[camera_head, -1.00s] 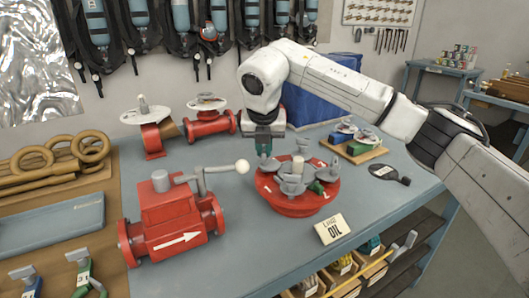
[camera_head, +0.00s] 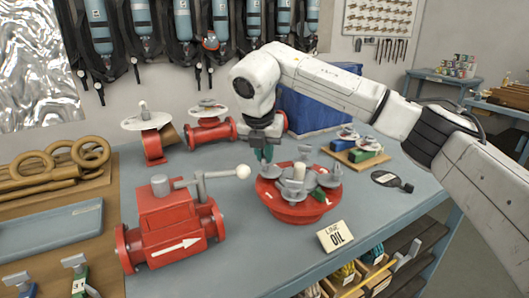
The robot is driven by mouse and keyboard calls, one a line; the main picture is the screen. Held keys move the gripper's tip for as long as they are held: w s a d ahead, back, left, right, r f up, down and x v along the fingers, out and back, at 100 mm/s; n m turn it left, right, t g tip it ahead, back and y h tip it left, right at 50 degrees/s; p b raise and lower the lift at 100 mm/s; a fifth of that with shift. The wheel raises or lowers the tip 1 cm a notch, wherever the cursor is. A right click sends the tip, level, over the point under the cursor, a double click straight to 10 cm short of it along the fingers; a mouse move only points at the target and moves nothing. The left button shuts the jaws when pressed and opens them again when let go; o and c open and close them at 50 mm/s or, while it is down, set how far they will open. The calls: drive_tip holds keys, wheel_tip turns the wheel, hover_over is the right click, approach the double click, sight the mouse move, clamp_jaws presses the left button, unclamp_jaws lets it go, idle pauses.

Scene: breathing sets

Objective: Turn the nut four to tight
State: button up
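A round red flange (camera_head: 287,212) sits on the bench in the middle. Grey winged nuts (camera_head: 328,178) stand around its central post (camera_head: 299,171). Their numbers are too small to read, so I cannot tell which is nut four. My gripper (camera_head: 264,157) points down at the flange's back left edge, with green at its tip. The tip is close to the nuts there, but I cannot tell whether it touches one. Whether its fingers are apart or closed is too small to see. A green piece (camera_head: 318,193) lies at the flange's right side.
A red valve (camera_head: 166,223) with a white-knobbed lever (camera_head: 243,172) stands left of the flange. A wooden board (camera_head: 358,154) with small parts and a dark paddle (camera_head: 391,181) are at right. A blue box (camera_head: 312,112) stands behind.

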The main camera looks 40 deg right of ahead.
drive_tip(key=o, duration=0.4)
drive_tip(key=b+v, duration=0.1)
drive_tip(key=v, duration=0.9)
drive_tip(key=shift+a+r, duration=0.1)
drive_tip(key=shift+r, duration=0.3)
drive_tip(key=shift+r, duration=0.1)
